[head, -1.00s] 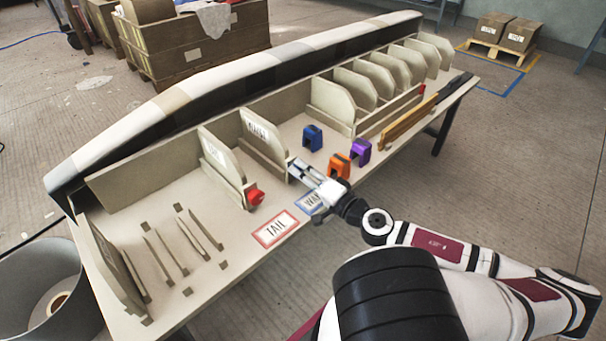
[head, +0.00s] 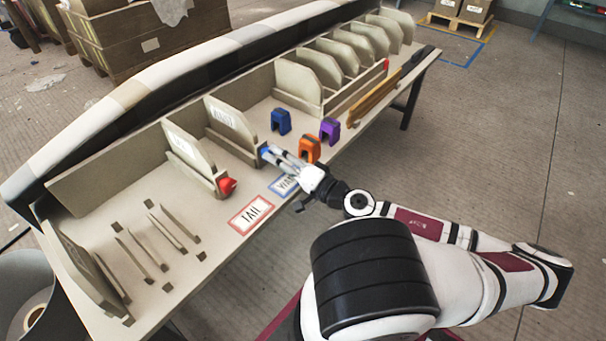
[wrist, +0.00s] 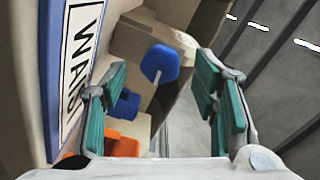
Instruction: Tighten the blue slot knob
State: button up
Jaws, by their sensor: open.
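The blue slot knob (wrist: 160,63) sits on the end of a beige slot holder, with a flat tab on its face. In the wrist view it lies between and beyond my open fingers, clear of both pads. In the head view the knob (head: 264,151) shows as a small blue patch right at the tips of my gripper (head: 273,154). My gripper (wrist: 158,98) is open and empty, its green pads on either side. The fingers hide part of the knob's holder in the head view.
A red knob (head: 227,186) is on the slot to the left. Blue (head: 281,121), orange (head: 309,148) and purple (head: 329,130) blocks stand on the table close to the right of my gripper. TAIL (head: 251,214) and WAIST (head: 284,186) labels lie along the front edge.

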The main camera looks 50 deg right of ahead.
jog(key=s, duration=0.9)
jog(key=shift+s+d, duration=0.15)
jog(key=shift+s, duration=0.25)
dwell(0.4)
